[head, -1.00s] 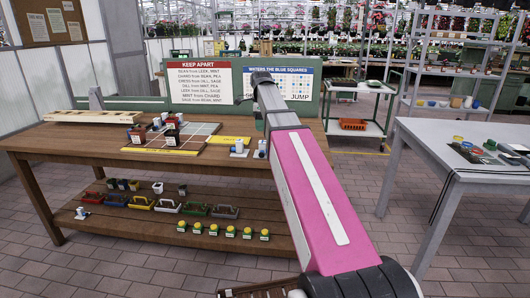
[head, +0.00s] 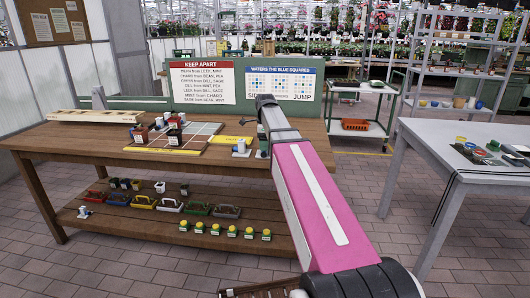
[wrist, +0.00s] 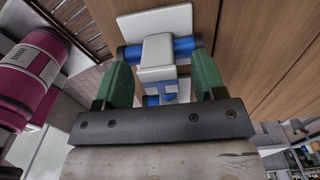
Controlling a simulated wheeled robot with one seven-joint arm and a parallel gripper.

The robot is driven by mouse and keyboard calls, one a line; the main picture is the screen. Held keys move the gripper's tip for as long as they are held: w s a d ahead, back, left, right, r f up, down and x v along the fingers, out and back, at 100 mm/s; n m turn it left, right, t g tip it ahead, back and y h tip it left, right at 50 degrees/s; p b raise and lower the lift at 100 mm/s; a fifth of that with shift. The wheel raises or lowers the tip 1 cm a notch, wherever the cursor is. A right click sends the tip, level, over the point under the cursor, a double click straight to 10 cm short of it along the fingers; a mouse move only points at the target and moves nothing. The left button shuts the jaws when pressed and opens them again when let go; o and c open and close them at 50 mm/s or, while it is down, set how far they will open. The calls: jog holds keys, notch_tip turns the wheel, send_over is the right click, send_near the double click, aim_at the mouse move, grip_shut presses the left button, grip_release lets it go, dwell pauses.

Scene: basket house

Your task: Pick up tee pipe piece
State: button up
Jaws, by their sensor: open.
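The tee pipe piece (wrist: 158,47), white with blue ends, lies ahead of and between my fingertips in the wrist view. A white block with a blue mark (wrist: 162,87) shows just below it, between the fingers. My gripper (wrist: 163,75) is open, with a green finger on each side; I cannot tell whether either touches the piece. In the head view my arm hides most of the gripper, which is over the right end of the wooden bench (head: 60,140). A small white and blue piece (head: 241,147) stands there, left of my arm.
A planter grid with several pots (head: 205,130) lies left of my arm. Two signs (head: 203,82) stand behind the bench. Colored trays (head: 170,205) and yellow-topped items (head: 232,231) fill the lower shelf. A grey table (head: 440,145) is at right, across clear floor.

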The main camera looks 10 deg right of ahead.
jog(key=c, duration=1)
jog(key=shift+r, duration=0.1)
jog(key=shift+c, duration=0.2)
